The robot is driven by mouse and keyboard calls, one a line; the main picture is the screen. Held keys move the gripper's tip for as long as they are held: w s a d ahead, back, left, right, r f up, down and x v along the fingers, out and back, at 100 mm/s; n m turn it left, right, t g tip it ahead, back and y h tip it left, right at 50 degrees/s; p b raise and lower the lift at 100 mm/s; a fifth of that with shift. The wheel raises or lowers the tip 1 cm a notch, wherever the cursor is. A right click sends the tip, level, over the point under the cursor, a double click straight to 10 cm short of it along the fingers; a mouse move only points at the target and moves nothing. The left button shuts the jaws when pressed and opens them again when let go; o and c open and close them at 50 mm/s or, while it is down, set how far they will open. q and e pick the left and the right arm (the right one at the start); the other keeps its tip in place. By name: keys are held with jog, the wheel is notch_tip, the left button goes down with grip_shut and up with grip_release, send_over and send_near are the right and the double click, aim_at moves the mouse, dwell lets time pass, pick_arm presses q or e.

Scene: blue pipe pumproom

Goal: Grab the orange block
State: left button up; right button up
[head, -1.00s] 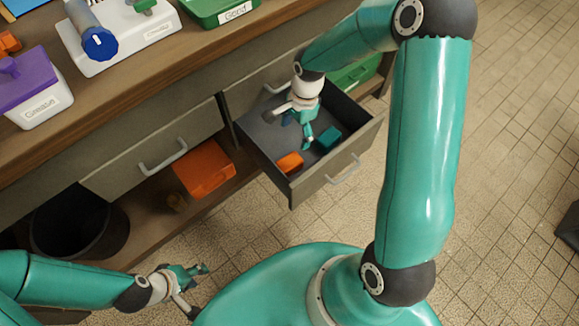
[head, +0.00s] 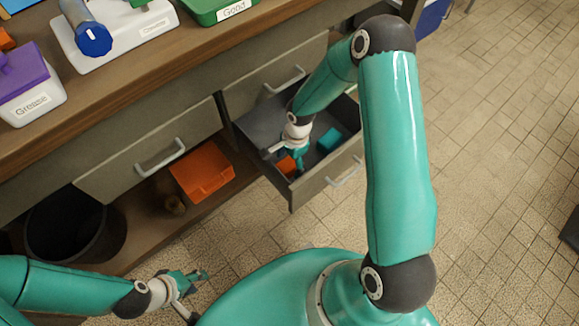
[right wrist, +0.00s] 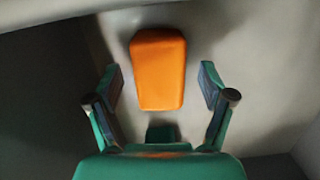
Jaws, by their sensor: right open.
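The orange block (right wrist: 158,70) lies on the floor of the open drawer (head: 252,123). In the right wrist view it lies between the lines of my two fingers, a little beyond the fingertips. My right gripper (right wrist: 158,85) is open, empty and pointed down at it. In the head view my right gripper (head: 295,160) is inside the drawer and partly covers the orange block (head: 286,166). My left gripper (head: 196,289) hangs over the floor at the lower left, away from the drawer. Its fingers look spread with nothing between them.
A teal block (head: 329,139) lies in the same drawer, right of the orange one. The drawer front (head: 325,180) and walls stand close around my right gripper. An orange bin (head: 203,174) is on the lower shelf.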

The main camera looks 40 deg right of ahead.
jog(key=shift+f, duration=0.15)
jog(key=c, duration=1.4)
